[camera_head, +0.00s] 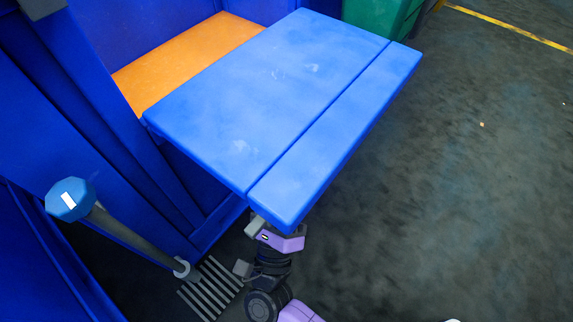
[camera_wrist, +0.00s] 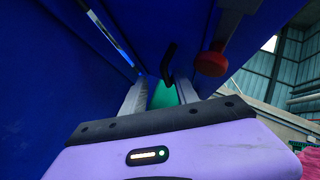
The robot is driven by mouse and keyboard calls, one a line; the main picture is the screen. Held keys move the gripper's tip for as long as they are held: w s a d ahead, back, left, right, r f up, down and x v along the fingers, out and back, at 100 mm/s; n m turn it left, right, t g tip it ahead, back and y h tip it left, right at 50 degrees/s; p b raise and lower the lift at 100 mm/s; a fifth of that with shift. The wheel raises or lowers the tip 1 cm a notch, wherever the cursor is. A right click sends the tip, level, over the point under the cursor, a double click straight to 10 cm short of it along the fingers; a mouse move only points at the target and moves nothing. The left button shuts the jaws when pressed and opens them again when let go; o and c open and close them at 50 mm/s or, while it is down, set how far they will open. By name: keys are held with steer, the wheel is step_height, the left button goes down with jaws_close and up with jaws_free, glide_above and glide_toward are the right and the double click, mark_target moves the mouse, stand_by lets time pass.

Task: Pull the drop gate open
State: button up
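The drop gate (camera_head: 280,95) is a blue panel with a narrow strip along its outer edge. In the head view it lies roughly level and sticks out from the blue housing. My gripper (camera_head: 249,247) is below the gate's near corner, with its two grey fingers apart. In the wrist view my gripper (camera_wrist: 160,92) points up under blue surfaces, its fingers spread. A black curved piece (camera_wrist: 169,65) hangs between and beyond the fingertips; I cannot tell whether it touches them. The gate's underside is hidden in the head view.
An orange surface (camera_head: 190,60) lies inside the blue housing behind the gate. A post with a blue cap (camera_head: 70,199) stands at left, near a striped floor grate (camera_head: 211,288). A red knob (camera_wrist: 212,60) is right of the fingers. A green bin (camera_head: 380,22) stands behind; the right floor is clear.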

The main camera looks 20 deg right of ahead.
steer(key=shift+s+a+f, duration=0.2)
steer(key=shift+a+f, duration=0.2)
